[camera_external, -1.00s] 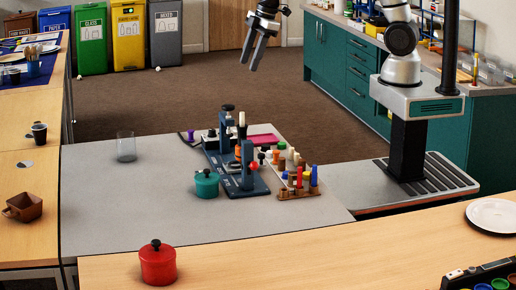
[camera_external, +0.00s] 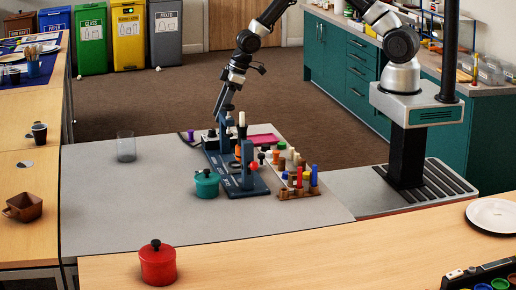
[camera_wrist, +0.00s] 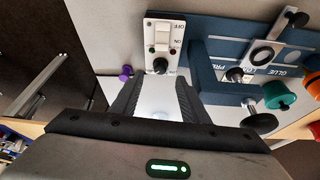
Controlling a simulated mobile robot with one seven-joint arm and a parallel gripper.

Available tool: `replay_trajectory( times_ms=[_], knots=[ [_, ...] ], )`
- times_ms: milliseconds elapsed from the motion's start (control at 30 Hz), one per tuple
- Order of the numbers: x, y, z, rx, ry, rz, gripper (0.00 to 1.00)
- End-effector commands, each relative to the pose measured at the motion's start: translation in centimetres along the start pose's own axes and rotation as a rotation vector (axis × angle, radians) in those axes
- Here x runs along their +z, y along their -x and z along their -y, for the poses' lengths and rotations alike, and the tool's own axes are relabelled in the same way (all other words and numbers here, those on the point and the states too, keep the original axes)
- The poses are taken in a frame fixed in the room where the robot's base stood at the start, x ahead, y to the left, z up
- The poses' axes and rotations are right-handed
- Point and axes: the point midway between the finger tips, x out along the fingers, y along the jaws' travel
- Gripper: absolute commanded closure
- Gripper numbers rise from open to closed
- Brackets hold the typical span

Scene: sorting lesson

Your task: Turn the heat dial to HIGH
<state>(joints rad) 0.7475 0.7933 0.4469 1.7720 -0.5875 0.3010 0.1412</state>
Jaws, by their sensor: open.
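A white control panel (camera_wrist: 167,40) shows in the wrist view with an ON/OFF rocker switch and a black round dial (camera_wrist: 160,65) near its lower edge. I cannot read any HIGH mark or the dial's setting. My gripper (camera_wrist: 158,84) is open and empty, its two dark fingers pointing at the panel with the dial nearly centred between and beyond the tips. In the external view my gripper (camera_external: 217,111) hangs over the far side of the dark blue press (camera_external: 247,185). The dial cannot be made out there.
A teal pot (camera_external: 206,185) and a rack of coloured pegs (camera_external: 299,193) flank the press. A clear glass (camera_external: 126,147) stands left; the grey table between is mostly free.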

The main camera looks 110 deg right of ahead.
Motion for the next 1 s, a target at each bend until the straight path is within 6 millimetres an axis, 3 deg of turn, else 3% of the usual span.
replay_trajectory(
  times_ms=[100,300,700,933,1000],
  knots=[
    [0.1,-2.5,0.1,-0.002,0.0,0.002,0.59],
    [0.0,-4.8,0.0,0.0,0.0,0.0,0.59],
    [0.0,-5.5,0.0,0.0,0.001,0.0,0.59],
    [0.0,-5.5,0.0,0.0,0.001,0.0,0.98],
    [0.0,-5.4,0.0,0.0,0.002,0.0,0.99]
  ],
)
